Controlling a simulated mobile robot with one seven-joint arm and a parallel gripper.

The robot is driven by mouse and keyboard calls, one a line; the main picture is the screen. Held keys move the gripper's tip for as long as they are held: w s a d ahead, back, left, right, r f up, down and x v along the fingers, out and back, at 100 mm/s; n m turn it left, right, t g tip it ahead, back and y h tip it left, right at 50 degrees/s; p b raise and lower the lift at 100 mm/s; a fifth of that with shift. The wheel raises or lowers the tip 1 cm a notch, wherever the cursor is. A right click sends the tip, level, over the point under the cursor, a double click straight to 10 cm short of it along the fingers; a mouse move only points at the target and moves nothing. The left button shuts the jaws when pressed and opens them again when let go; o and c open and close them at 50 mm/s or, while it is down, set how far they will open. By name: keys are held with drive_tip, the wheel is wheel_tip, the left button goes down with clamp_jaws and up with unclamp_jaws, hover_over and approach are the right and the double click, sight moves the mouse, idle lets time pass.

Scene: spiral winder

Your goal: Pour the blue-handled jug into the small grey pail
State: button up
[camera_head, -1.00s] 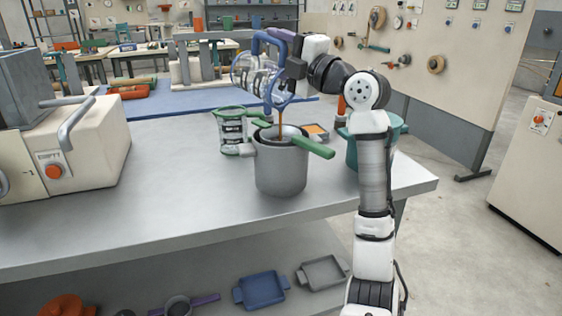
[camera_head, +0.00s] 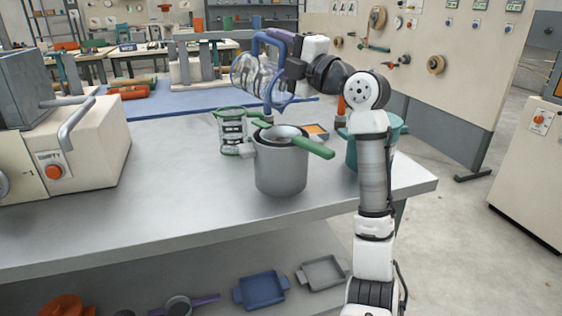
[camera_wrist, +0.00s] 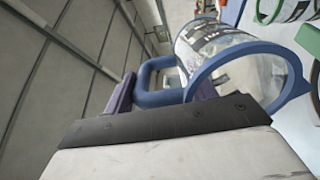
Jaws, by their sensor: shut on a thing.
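My gripper (camera_head: 283,42) is shut on the handle of the clear jug with blue handle and rim (camera_head: 252,75). The jug is tilted on its side above the small grey pail (camera_head: 281,172), its blue rim low over the pail's opening. No stream shows below it. In the wrist view the purple fingers (camera_wrist: 163,92) are at the blue handle, and the clear jug (camera_wrist: 222,50) shows its open mouth. The liquid level in the pail is hidden.
A clear jug with green rim and handle (camera_head: 232,132) stands just left behind the pail. A teal bucket (camera_head: 357,153) stands to the right, behind my arm. A beige machine (camera_head: 80,150) fills the bench's left. The bench front (camera_head: 190,205) is clear.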

sight(255, 40)
drive_tip(key=shift+w+a+r+p, duration=0.2)
drive_tip(key=shift+r+p, duration=0.2)
drive_tip(key=shift+p, duration=0.25)
drive_tip(key=w+a+g+h+p, duration=0.1)
drive_tip(key=p, duration=0.2)
drive_tip(key=shift+a+r+h, duration=0.15)
drive_tip(key=shift+h, duration=0.15)
drive_tip(key=shift+w+a+g+h+p, duration=0.5)
drive_tip(key=shift+g+p, duration=0.1)
drive_tip(key=shift+p, duration=0.5)
drive_tip(key=shift+w+a+f, duration=0.15)
drive_tip(key=shift+w+f, duration=0.05)
drive_tip(key=shift+f, duration=0.4)
drive_tip(key=p, duration=0.1)
drive_tip(key=r+g+h+p, duration=0.1)
drive_tip(key=p, duration=0.1)
drive_tip(key=shift+w+a+r, duration=0.15)
drive_tip(key=shift+w+a, duration=0.1)
drive_tip(key=shift+a, duration=0.05)
drive_tip(key=w+a+r+h+p, duration=0.1)
drive_tip(key=p, duration=0.3)
drive_tip(key=shift+g, duration=0.4)
drive_tip(key=a+g+h+p, duration=0.1)
drive_tip(key=p, duration=0.2)
drive_tip(key=shift+w+r, duration=0.1)
drive_tip(key=shift+w, duration=0.3)
drive_tip(key=shift+f+h, duration=0.3)
